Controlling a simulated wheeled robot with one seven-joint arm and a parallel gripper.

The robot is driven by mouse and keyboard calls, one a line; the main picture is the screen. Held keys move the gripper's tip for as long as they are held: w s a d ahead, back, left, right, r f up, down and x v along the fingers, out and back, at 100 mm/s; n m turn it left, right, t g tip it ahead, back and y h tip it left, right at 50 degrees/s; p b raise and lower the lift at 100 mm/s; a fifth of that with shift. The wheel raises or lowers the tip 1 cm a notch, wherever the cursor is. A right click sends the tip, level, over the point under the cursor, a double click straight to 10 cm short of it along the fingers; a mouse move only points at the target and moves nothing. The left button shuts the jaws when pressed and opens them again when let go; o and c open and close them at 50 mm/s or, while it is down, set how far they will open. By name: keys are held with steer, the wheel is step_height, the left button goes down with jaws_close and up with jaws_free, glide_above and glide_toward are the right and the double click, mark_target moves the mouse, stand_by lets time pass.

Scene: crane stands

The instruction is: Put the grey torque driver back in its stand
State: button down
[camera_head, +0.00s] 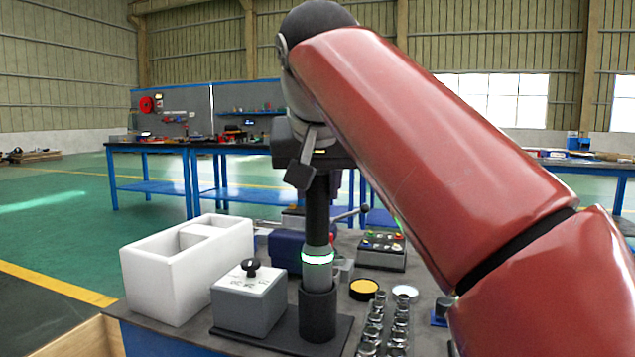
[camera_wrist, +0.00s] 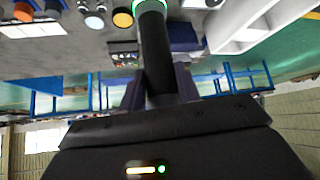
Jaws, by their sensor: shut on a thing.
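The torque driver (camera_head: 317,262) stands upright, with a black upper grip, a grey lower body and a glowing white-green ring. My gripper (camera_head: 312,172) is shut on the top of the black grip. In the wrist view, the black grip (camera_wrist: 153,45) runs up from between the fingers of my gripper (camera_wrist: 158,90), with the green ring at the top edge. The stand's black cup (camera_head: 318,315) is directly below the driver. The driver's lower end meets the cup's mouth. How deep it sits is hidden by the cup wall.
A grey box with a black knob (camera_head: 249,298) stands just left of the cup. A white open bin (camera_head: 165,285) is farther left. Metal sockets (camera_head: 371,330), a yellow-topped round tin (camera_head: 363,289) and a button box (camera_head: 383,252) are to the right. A blue case (camera_head: 287,248) is behind.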

steer(key=shift+f+b, duration=0.95)
steer(key=shift+f, duration=0.2)
steer(key=c, duration=1.1)
jaws_free()
steer(key=shift+o, duration=0.9)
steer(key=shift+f, duration=0.1)
steer(key=shift+p+v, duration=1.45)
steer(key=shift+v, duration=0.8)
steer(key=shift+s+r, duration=0.2)
steer(key=shift+r, duration=0.1)
